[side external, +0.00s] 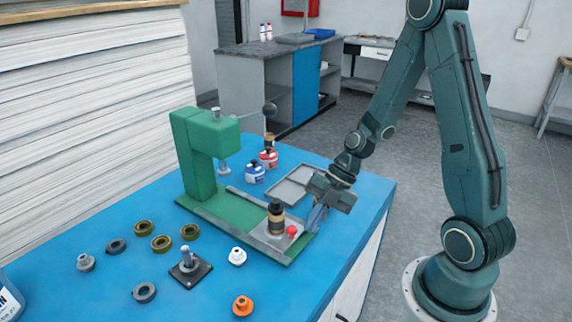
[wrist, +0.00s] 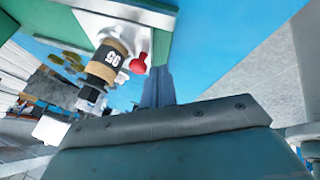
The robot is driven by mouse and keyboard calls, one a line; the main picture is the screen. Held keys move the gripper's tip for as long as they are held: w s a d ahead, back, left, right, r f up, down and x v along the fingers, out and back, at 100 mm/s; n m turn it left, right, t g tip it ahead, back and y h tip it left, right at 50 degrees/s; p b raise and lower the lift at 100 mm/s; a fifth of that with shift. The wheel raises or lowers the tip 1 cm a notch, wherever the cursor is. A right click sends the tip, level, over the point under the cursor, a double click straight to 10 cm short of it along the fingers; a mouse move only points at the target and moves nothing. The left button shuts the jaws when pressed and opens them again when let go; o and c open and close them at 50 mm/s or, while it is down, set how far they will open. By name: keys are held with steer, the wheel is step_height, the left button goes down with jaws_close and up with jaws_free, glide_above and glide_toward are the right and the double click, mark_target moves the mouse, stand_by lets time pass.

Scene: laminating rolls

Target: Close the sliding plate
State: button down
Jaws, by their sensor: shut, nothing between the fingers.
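The sliding plate (side external: 272,236) is a grey metal plate at the near right end of the green press base (side external: 228,209). It sits out in front of the press head (side external: 209,130), not under it. A black-and-tan roll (side external: 276,218) stands upright on the plate, beside a red knob (side external: 292,231). In the wrist view the roll (wrist: 107,62), marked 95, and the red knob (wrist: 137,62) show close to my fingers. My gripper (side external: 316,218) is shut and empty, pointing down just right of the knob. I cannot tell whether it touches the plate.
Behind my gripper lies a grey tray (side external: 291,187) on the blue table. Several rings, a black-based post (side external: 187,264), a white cap (side external: 237,256) and an orange cap (side external: 243,305) lie in front.

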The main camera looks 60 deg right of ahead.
steer(key=shift+w+a+f, duration=0.1)
steer(key=shift+w+a, duration=0.25)
steer(key=shift+w, duration=0.25)
steer(key=shift+w, duration=0.1)
steer(key=w, duration=1.7)
steer(key=shift+w, duration=0.1)
steer(key=shift+s+d, duration=0.4)
steer(key=shift+s, duration=0.2)
steer(key=s, duration=0.1)
steer(key=s+d+r, duration=0.1)
steer(key=s, duration=0.1)
steer(key=shift+d, duration=0.2)
steer(key=v, duration=0.9)
steer(key=shift+r, duration=0.25)
